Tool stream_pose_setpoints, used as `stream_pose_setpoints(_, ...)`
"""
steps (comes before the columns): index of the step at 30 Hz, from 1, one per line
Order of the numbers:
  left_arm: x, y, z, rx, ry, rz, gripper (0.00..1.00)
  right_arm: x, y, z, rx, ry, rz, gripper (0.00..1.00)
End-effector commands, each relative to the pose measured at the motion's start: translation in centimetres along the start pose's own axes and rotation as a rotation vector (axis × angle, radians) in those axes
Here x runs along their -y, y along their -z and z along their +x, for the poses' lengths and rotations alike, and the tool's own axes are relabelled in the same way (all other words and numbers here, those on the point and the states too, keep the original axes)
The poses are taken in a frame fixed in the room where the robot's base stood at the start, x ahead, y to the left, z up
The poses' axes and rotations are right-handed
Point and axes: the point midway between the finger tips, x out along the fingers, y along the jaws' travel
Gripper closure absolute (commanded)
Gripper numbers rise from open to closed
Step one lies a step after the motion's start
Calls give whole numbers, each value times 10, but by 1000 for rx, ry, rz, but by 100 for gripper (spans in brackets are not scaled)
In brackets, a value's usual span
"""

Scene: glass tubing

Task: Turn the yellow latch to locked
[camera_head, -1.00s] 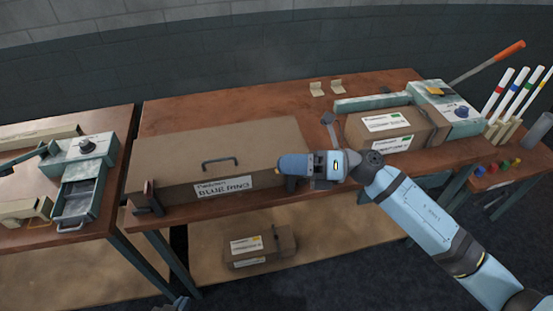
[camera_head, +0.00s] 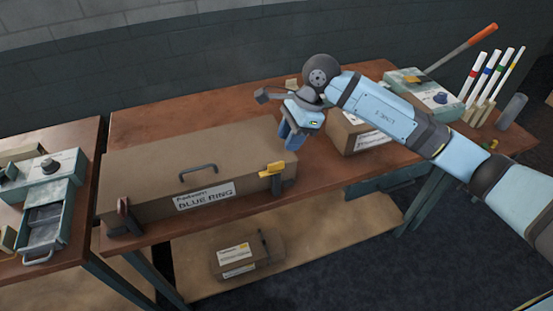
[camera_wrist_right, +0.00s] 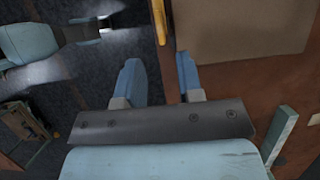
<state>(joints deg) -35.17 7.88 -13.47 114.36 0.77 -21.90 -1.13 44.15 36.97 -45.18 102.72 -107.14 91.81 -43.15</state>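The yellow latch (camera_head: 272,169) is at the right front corner of the long brown case labelled BLUE RING (camera_head: 145,185). Its yellow handle lies roughly level above a dark bracket. In the right wrist view the yellow latch (camera_wrist_right: 159,20) shows as a strip at the top, beyond the finger gap. My right gripper (camera_head: 291,138) is above and behind the latch in the head view, fingers pointing down. In the wrist view its blue fingers (camera_wrist_right: 160,78) are apart with nothing between them. My left gripper is not in view.
A red-tipped latch (camera_head: 124,212) is at the case's left front corner. A smaller labelled box (camera_head: 350,136) stands to the right, partly hidden by my right arm. A teal unit with an open drawer (camera_head: 45,225) is at left. A lower shelf holds another box (camera_head: 240,256).

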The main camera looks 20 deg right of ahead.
Motion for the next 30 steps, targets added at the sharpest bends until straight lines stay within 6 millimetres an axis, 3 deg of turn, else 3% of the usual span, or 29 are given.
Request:
stream_pose_setpoints(6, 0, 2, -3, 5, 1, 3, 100, -1, -1, 46, 2, -4, 1, 66)
stream_pose_setpoints(12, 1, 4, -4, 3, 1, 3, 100, 0, -1, 72, 3, -2, 0, 66)
stream_pose_setpoints(24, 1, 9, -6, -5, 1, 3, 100, 0, -1, 82, 2, 0, 0, 66)
stream_pose_setpoints(25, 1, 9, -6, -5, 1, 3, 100, 0, -1, 82, 2, 0, 0, 68)
stream_pose_setpoints(29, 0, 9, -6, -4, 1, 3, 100, 0, -1, 81, 2, 0, 0, 98)
stream_pose_setpoints(30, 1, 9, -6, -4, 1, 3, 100, 0, -1, 81, 2, 0, 0, 100)
